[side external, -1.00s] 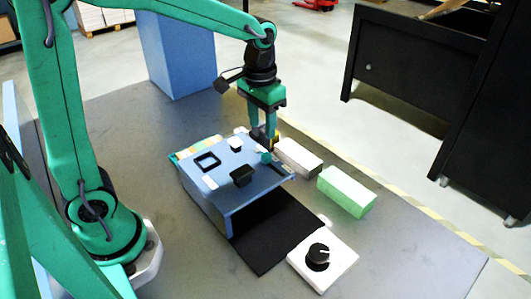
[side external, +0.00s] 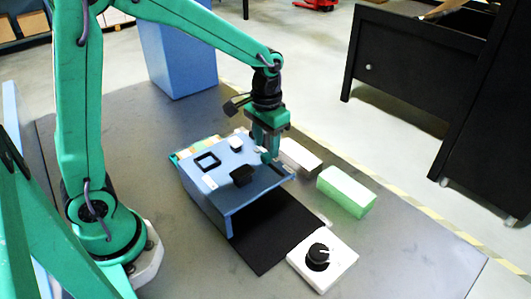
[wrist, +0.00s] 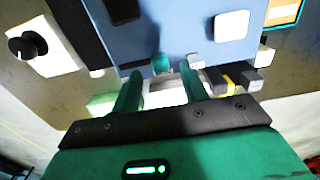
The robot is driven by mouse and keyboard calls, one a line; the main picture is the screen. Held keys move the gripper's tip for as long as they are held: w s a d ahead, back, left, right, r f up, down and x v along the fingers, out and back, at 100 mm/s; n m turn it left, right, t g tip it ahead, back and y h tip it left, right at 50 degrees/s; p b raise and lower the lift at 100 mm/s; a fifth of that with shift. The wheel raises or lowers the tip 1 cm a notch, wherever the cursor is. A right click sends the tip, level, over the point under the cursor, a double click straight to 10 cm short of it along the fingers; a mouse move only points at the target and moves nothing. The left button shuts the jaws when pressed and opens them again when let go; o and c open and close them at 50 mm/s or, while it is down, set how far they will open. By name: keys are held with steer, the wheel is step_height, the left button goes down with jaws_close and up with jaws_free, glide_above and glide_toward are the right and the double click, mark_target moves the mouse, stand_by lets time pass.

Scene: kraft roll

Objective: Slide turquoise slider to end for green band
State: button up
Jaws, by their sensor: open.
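The turquoise slider (side external: 265,157) sits at the right-hand edge of the blue panel box (side external: 232,205). In the wrist view the slider (wrist: 160,64) shows as a small knob at the panel's edge, between my two fingertips. My gripper (side external: 268,150) is open and low over that edge; in the wrist view its fingers (wrist: 162,70) stand on either side of the knob, with gaps visible. I cannot make out a green band.
A white dial box (side external: 322,260) is in front. Small grey and yellow blocks (wrist: 231,80) sit close to my right finger.

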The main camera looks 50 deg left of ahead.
mark_target(266, 158)
steer(key=shift+f, duration=1.4)
jaws_close()
